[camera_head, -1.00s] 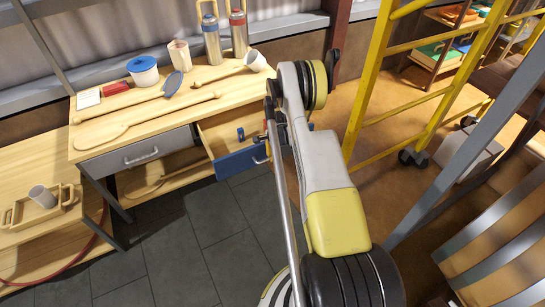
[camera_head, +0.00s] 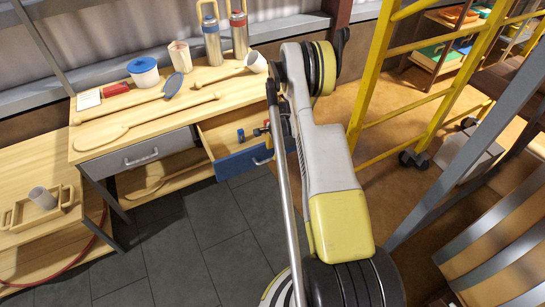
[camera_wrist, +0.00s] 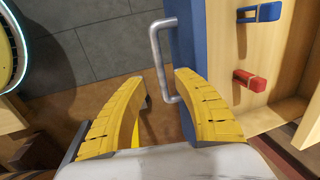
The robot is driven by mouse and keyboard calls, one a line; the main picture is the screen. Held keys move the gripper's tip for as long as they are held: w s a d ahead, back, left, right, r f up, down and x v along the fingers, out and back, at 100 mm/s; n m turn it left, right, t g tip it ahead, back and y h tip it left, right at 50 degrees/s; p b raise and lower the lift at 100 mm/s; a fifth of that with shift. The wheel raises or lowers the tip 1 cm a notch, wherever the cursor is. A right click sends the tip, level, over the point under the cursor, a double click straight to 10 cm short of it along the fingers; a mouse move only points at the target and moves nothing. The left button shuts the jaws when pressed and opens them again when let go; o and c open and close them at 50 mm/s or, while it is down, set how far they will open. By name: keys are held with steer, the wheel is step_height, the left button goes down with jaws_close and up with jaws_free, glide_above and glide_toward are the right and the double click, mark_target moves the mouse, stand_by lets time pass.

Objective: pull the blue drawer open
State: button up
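The blue drawer (camera_head: 240,162) is pulled out of the right side of the wooden workbench, and its wooden inside shows. Its blue front (camera_wrist: 187,45) and grey bar handle (camera_wrist: 158,58) show in the wrist view. My gripper (camera_wrist: 160,80) is open, with its yellow fingers apart. The lower part of the handle appears between the fingertips, and I see no clear grip on it. In the head view my arm hides the gripper and part of the drawer's right side.
A blue clip (camera_wrist: 260,13) and a red clip (camera_wrist: 250,80) are inside the drawer. A grey drawer (camera_head: 140,153) beside it is shut. Utensils, a lidded tub (camera_head: 143,72) and two flasks stand on the bench. A yellow ladder (camera_head: 400,85) stands right. Dark floor in front is clear.

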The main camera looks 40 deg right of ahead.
step_height(320, 180, up, 6)
steer(key=s, duration=0.1)
steer(key=shift+s+a+r, duration=0.15)
stand_by(0.5)
steer(key=s+a+r+n+t, duration=0.1)
steer(key=a+r+n, duration=0.4)
steer(key=a+r, duration=0.6)
steer(key=s+a+r+n+t, duration=0.1)
steer(key=a+r+n, duration=0.45)
steer(key=r, duration=0.95)
steer(key=s+a+r+n+t, duration=0.1)
steer(key=s+a+r+n, duration=0.2)
steer(key=s+a, duration=0.6)
steer(key=s+a+r+n+t, duration=0.2)
steer(key=s+a+r+n, duration=0.2)
steer(key=s+a+n, duration=0.3)
steer(key=shift+s+a+y, duration=0.3)
steer(key=shift+s+a, duration=0.6)
steer(key=shift+s, duration=0.25)
